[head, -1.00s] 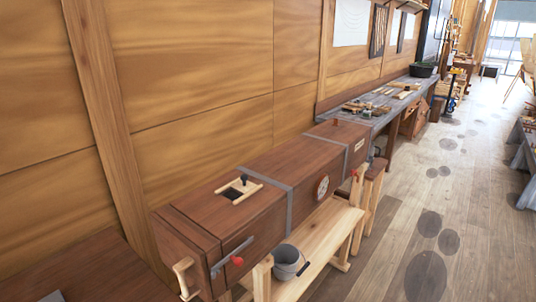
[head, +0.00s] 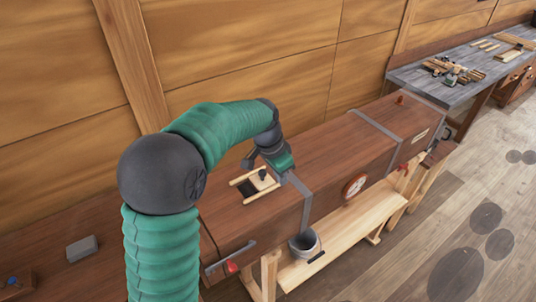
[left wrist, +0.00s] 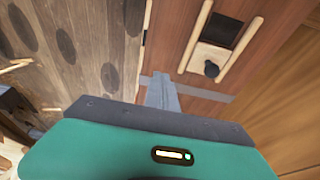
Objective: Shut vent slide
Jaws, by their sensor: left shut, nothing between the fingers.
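The vent slide (head: 263,182) is a small pale plate with a dark knob, set between two light wooden rails on top of a long brown box (head: 330,150). A dark opening (head: 248,189) shows uncovered beside the plate, so the vent stands at least partly open. In the left wrist view the plate (left wrist: 207,57), its knob and the dark opening (left wrist: 223,32) show clearly. My left gripper (head: 287,174) is above the box, just right of the slide and near a grey strap. It is shut and empty, apart from the knob. My right gripper is out of view.
A red-handled lever (head: 231,267) is on the box's near end, and a round dial (head: 354,187) is on its side. A workbench (head: 470,65) with tools is at the back right. The wooden wall runs behind the box.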

